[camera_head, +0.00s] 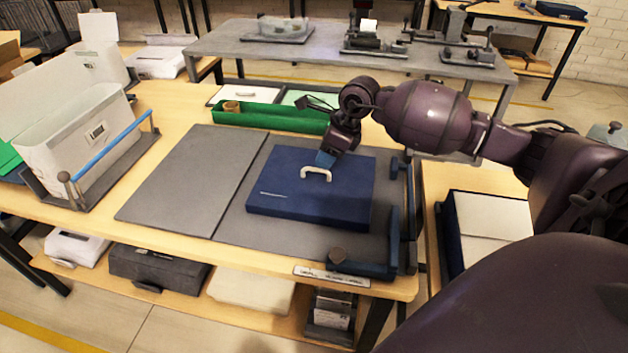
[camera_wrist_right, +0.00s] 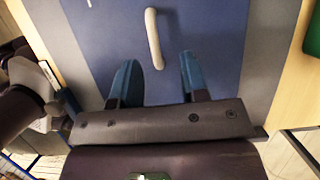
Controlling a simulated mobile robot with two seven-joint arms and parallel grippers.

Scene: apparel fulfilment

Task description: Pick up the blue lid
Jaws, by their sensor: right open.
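The blue lid (camera_head: 300,203) lies flat on the grey mat on the table, with a white arched handle (camera_head: 316,172) on its top. My right gripper (camera_head: 325,160) is at the lid's far edge, just behind the handle. In the right wrist view, the blue fingertips of my right gripper (camera_wrist_right: 158,78) are apart with nothing between them. The white handle (camera_wrist_right: 153,38) is ahead of the fingers, roughly in line with the gap, over the blue lid (camera_wrist_right: 205,30).
A green tray (camera_head: 272,117) with a small roll stands behind the mat. A dark blue corner fixture (camera_head: 392,250) borders the mat's right side. A white bin (camera_head: 75,140) with a blue bar stands at left. The mat's left half (camera_head: 195,180) is clear.

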